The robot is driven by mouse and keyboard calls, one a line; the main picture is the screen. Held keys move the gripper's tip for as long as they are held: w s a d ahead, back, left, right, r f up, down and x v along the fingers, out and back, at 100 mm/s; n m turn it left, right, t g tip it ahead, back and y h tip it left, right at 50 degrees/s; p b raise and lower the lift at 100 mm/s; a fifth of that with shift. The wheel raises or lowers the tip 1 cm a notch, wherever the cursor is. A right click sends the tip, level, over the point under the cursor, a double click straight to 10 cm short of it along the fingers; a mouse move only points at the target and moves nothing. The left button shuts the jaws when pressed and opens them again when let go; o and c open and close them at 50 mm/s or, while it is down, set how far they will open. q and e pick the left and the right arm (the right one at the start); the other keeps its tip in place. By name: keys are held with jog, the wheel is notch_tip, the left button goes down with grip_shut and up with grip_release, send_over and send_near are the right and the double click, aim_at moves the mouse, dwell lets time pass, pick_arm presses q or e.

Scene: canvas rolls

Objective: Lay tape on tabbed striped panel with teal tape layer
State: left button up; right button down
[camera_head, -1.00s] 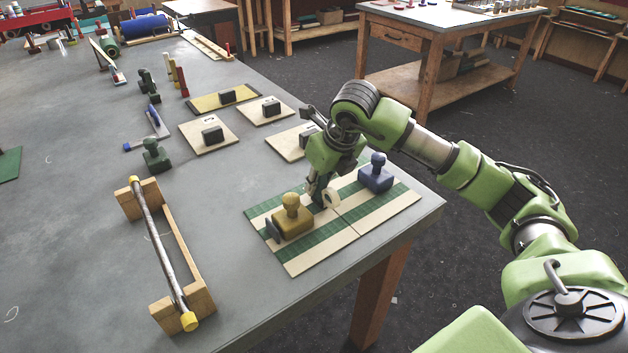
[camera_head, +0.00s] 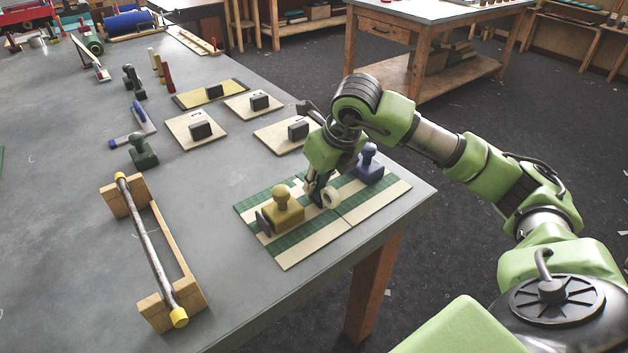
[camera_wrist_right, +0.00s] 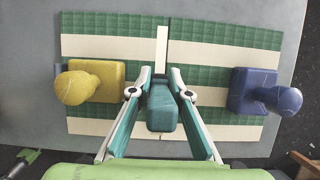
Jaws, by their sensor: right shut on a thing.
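The striped panel (camera_head: 370,213), green and cream, lies flat near the table edge in two halves with a seam between. A yellow knobbed block (camera_head: 283,208) sits on its left half and a blue knobbed block (camera_head: 369,163) on its right half. My right gripper (camera_wrist_right: 160,82) is shut on the teal tape layer (camera_wrist_right: 161,108), low over the seam. The tape layer's pale roll (camera_head: 331,198) shows in the head view. In the wrist view a cream strip (camera_wrist_right: 161,46) runs along the seam from the panel's upper edge to the tape layer. My left gripper is out of view.
A wooden stand with a metal rod (camera_head: 150,245) is left of the panel. Several boards with dark-handled blocks (camera_head: 191,130) and a green knobbed block (camera_head: 142,152) lie behind. The table's right edge is close to the panel. Bare table is at the left.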

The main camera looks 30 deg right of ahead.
aim_at(329, 188)
jog(key=shift+s+f, duration=0.2)
jog(key=shift+f, duration=0.05)
jog(key=shift+s+b, duration=0.65)
jog(key=shift+s, duration=0.3)
jog(key=shift+s+d, duration=0.1)
jog(key=shift+s, duration=0.4)
jog(key=shift+s+b, duration=0.1)
jog(key=shift+b, duration=0.2)
